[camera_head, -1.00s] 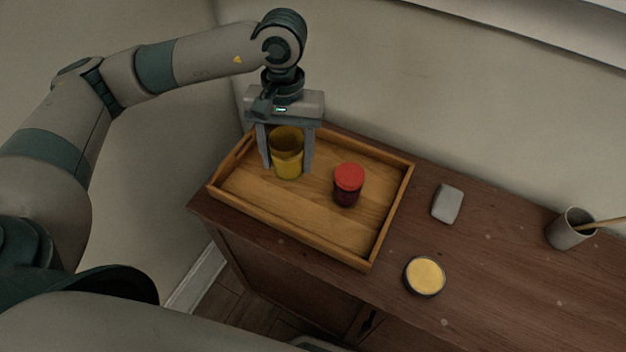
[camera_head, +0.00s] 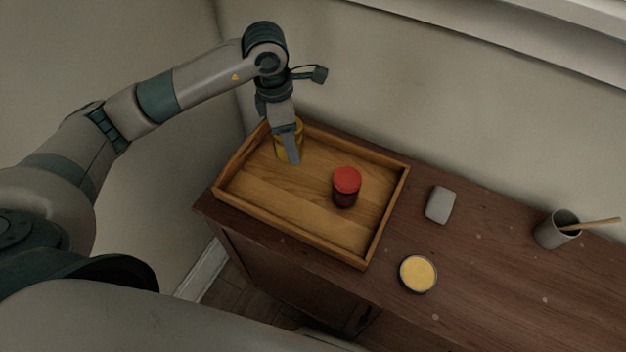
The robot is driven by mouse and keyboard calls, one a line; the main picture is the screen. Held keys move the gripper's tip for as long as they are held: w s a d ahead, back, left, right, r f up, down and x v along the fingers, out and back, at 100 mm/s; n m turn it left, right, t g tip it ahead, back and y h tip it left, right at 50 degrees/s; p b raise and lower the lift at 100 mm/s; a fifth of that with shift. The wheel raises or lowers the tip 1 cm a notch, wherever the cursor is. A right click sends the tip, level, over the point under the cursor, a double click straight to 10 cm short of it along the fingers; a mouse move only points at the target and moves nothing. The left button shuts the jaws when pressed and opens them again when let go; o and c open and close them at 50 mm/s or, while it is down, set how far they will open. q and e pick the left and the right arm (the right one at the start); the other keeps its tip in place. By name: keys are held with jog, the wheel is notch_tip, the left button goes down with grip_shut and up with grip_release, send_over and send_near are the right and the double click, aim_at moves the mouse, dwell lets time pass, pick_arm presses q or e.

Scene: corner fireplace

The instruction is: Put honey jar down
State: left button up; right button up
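The honey jar (camera_head: 280,153), a yellow cylinder, is at the back left part of the wooden tray (camera_head: 290,231). My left gripper (camera_head: 289,150) comes down over it from above, seen nearly edge-on, with one finger in front of the jar. The gripper is shut on the jar; the far finger is hidden. The jar looks upright. Its base is partly covered by the finger, so I cannot tell whether it touches the tray floor. My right gripper is not in view.
A dark jar with a red lid (camera_head: 346,181) stands in the tray, right of the honey jar. On the brown cabinet top (camera_head: 480,255) are a grey block (camera_head: 440,205), a round yellow-topped dish (camera_head: 418,273) and a grey cup (camera_head: 551,233) with a stick. The tray's front left is clear.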

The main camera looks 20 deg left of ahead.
pick_arm(q)
jog(key=n, duration=0.2)
jog(key=a+n, duration=0.1)
jog(key=shift+w+n+p, duration=0.35)
jog(key=shift+w+n, duration=0.05)
jog(key=n, duration=0.2)
jog(key=a+n, duration=0.1)
jog(key=shift+w+f+n+t+y+p, duration=0.25)
jog(key=shift+w+n+t+y+p, duration=0.05)
jog(key=shift+w+n+p, duration=0.1)
jog(key=n, duration=0.2)
jog(key=a+n, duration=0.1)
jog(key=a+f+n+p, duration=0.1)
jog(key=n, duration=0.1)
jog(key=shift+w+n+y, duration=0.3)
jog(key=shift+w+y, duration=0.1)
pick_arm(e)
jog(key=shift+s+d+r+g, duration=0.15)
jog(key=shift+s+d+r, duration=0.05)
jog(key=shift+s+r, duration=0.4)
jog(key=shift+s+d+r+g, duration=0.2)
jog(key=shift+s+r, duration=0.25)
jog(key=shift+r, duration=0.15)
